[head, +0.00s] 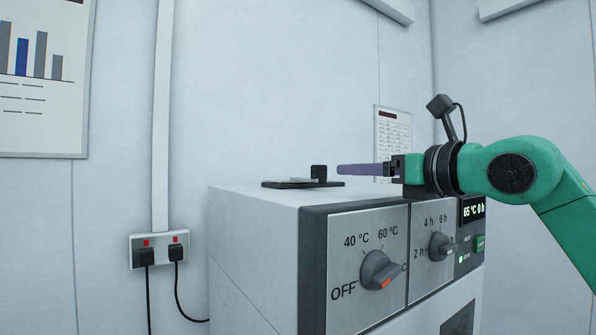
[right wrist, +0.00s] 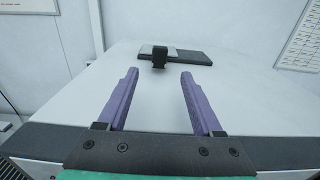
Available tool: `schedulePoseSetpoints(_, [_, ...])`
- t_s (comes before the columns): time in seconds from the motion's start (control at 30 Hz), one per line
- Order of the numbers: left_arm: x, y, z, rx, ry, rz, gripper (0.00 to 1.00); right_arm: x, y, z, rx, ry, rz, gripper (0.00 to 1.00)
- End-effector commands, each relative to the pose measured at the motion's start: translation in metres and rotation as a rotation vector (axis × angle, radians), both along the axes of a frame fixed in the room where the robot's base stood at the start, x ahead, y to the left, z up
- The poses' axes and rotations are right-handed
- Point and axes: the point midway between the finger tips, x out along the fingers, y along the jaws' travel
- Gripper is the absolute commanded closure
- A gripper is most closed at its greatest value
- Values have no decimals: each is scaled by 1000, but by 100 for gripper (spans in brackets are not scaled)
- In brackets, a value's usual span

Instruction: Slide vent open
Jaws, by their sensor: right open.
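The vent (head: 275,184) is a flat dark plate with a lighter grey strip on top of the white oven (head: 255,195). An upright black knob (head: 318,172) stands on it. In the right wrist view the vent (right wrist: 190,56) lies at the far part of the top. Its knob (right wrist: 159,58) shows near the light strip, at the plate's left portion. My right gripper (head: 342,170) is open, its purple fingers level above the oven top and pointing at the knob. In the right wrist view the gap between the fingertips (right wrist: 159,74) is empty and lines up with the knob. My left gripper is out of view.
The oven front carries a temperature dial (head: 380,270), a time dial (head: 440,246) and a lit display (head: 473,209). A wall socket (head: 160,249) with two plugs is at the left. The oven top around the vent is clear.

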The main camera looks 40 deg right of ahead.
Motion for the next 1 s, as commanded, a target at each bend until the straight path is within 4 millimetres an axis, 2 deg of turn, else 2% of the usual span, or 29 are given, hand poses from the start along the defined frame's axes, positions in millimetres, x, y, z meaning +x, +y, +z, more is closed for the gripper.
schedulePoseSetpoints(0.17, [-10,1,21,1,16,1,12,31,-3,6,2,3,3,32])
schedulePoseSetpoints(0.3, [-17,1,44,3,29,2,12,70,-7,8,3,4,4,32])
schedulePoseSetpoints(0.53, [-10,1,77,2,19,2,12,124,-13,6,3,2,3,32])
schedulePoseSetpoints(0.7, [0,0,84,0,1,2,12,141,-16,0,2,1,1,32])
schedulePoseSetpoints(0.93, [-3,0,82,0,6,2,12,141,-16,-2,1,0,0,32])
schedulePoseSetpoints(1.0, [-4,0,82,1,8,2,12,141,-16,-2,1,0,0,59])
